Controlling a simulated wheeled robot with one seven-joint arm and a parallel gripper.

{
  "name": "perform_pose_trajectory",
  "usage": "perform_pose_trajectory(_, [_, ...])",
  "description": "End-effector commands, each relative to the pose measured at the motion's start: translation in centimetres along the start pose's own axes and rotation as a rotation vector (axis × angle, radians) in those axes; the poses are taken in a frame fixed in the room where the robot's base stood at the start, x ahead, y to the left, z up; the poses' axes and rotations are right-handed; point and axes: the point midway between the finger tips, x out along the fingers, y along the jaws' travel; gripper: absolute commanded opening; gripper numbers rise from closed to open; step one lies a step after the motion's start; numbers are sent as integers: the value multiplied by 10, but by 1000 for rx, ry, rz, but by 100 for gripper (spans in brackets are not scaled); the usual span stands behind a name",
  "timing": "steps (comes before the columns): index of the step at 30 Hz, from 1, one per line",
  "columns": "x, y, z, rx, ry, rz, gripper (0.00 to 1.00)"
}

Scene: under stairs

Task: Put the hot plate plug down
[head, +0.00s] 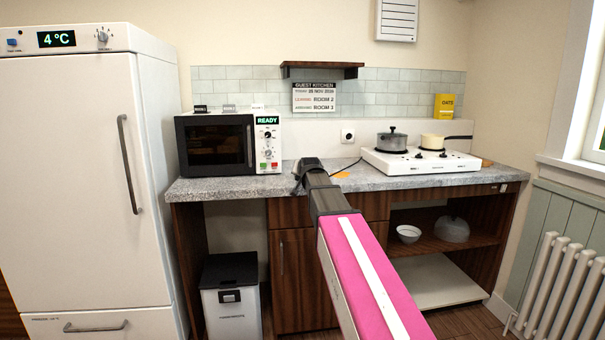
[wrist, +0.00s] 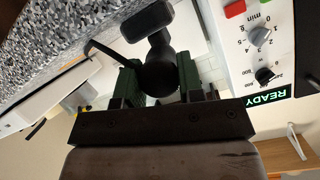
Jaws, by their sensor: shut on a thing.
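My gripper (head: 303,176) is over the grey speckled counter (head: 225,187), in front of the gap between the microwave and the hot plate. In the wrist view its green-padded fingers (wrist: 160,84) are shut on the black hot plate plug (wrist: 160,66), with a dark cable curving off to the left. The counter shows close by there, but I cannot tell whether the plug touches it. The white hot plate (head: 400,165) stands on the right of the counter, carrying a grey pot (head: 392,141) and a cream pan (head: 432,141). My arm hides the plug in the head view.
The microwave (head: 215,143) stands left of my gripper. A wall socket (head: 347,135) is behind, on the wall. A small orange patch (head: 342,175) lies on the counter just right of my gripper. Bare counter lies in front of the microwave. A yellow oats box (head: 444,105) is at the back right.

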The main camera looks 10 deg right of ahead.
Motion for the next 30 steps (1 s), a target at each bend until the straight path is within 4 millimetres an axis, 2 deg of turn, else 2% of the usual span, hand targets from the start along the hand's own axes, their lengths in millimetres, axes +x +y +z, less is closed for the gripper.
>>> perform_pose_trajectory(16, [4, 4, 10, 0, 0, 0, 0])
perform_pose_trajectory(17, [4, 4, 10, 0, 0, 0, 45])
perform_pose_trajectory(18, [4, 4, 10, 0, 0, 0, 58])
perform_pose_trajectory(19, [4, 4, 10, 0, 0, 0, 60])
perform_pose_trajectory(30, [3, 2, 6, 0, 0, 0, 60])
